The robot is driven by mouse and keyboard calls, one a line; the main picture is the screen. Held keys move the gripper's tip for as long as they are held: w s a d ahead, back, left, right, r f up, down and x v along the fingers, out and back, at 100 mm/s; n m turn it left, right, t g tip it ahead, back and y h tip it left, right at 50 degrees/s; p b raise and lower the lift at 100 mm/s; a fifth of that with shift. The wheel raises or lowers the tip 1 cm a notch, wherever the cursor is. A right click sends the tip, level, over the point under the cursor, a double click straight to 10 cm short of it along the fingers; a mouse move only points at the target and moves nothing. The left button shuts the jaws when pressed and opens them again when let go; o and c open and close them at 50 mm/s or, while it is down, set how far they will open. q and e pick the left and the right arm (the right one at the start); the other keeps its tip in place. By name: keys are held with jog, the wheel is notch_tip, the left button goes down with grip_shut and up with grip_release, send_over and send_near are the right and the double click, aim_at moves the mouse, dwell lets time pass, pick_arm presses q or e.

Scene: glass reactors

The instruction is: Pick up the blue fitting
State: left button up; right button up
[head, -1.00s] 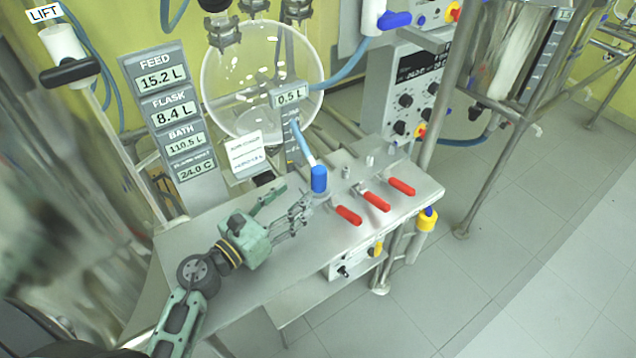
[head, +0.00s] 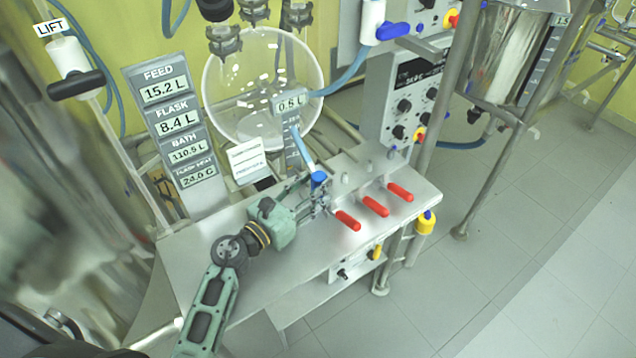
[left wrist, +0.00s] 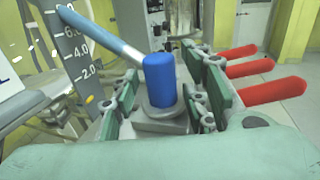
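The blue fitting (left wrist: 160,82) is a short upright blue cylinder on a grey base, with a light blue hose (left wrist: 95,35) running up and left behind it. In the head view the fitting (head: 318,179) stands on the metal bench, its lower part hidden by my fingers. My left gripper (head: 318,201) is at the fitting, its fingers on either side. In the left wrist view the gripper (left wrist: 160,97) is open, with visible gaps between the fitting and both fingers. My right gripper is in neither view.
Red-handled valves (head: 375,205) stand on the bench (head: 290,265) just right of the fitting. A glass flask (head: 262,85) hangs behind it. A white label card (head: 247,160) and a display panel (head: 180,125) stand to the left. The bench front is clear.

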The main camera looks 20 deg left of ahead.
pick_arm(q)
jog(key=c, duration=0.9)
grip_shut()
jog(key=shift+r, duration=0.15)
